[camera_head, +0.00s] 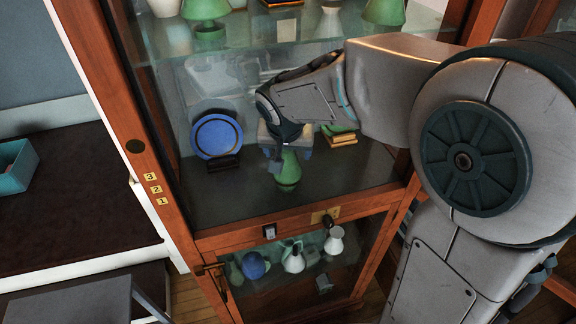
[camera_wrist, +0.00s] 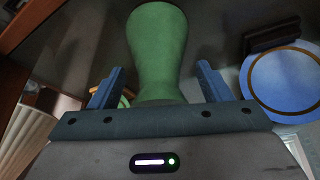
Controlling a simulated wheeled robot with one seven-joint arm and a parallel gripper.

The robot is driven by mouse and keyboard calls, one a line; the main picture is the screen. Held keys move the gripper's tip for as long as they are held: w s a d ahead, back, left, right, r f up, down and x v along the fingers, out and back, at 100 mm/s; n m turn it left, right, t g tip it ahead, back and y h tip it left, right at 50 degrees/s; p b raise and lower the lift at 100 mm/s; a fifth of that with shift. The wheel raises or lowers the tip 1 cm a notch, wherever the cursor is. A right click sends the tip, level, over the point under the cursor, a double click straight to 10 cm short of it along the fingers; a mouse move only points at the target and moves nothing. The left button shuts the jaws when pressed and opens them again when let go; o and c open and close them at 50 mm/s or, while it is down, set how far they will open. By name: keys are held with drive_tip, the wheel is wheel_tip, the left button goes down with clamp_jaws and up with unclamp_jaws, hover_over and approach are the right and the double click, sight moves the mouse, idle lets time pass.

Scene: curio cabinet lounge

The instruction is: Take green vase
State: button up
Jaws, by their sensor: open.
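The green vase (camera_head: 288,170) stands on the dark middle shelf of the cabinet, right of the blue plate. It also fills the upper middle of the wrist view (camera_wrist: 158,50). My gripper (camera_head: 290,154) is over the upper part of the vase, with its fingers pointing down. In the wrist view my gripper (camera_wrist: 160,85) is open, with one blue finger on each side of the vase. Gaps show between the vase and both fingers. The top of the vase is hidden by my gripper.
The blue plate (camera_head: 216,136) on a dark stand is close by on the left. Small stacked books (camera_head: 341,138) lie to the right. More green vases (camera_head: 205,12) are on the glass shelf above. The wooden frame (camera_head: 165,170) bounds the left side. Jugs (camera_head: 334,241) stand below.

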drive_tip(key=shift+f, duration=0.1)
drive_tip(key=shift+c, duration=0.2)
drive_tip(key=c, duration=1.1)
drive_tip(key=shift+w+r, duration=0.1)
drive_tip(key=shift+r, duration=0.3)
drive_tip(key=b+v, duration=0.1)
drive_tip(key=v, duration=0.1)
drive_tip(key=shift+r, duration=0.45)
drive_tip(key=s+b, duration=0.1)
drive_tip(key=s, duration=0.4)
drive_tip(key=s+a+b, duration=0.1)
drive_tip(key=s, duration=0.5)
drive_tip(key=s+a+b, duration=0.1)
drive_tip(key=s, duration=0.5)
drive_tip(key=shift+s, duration=0.15)
drive_tip(key=shift+o, duration=0.2)
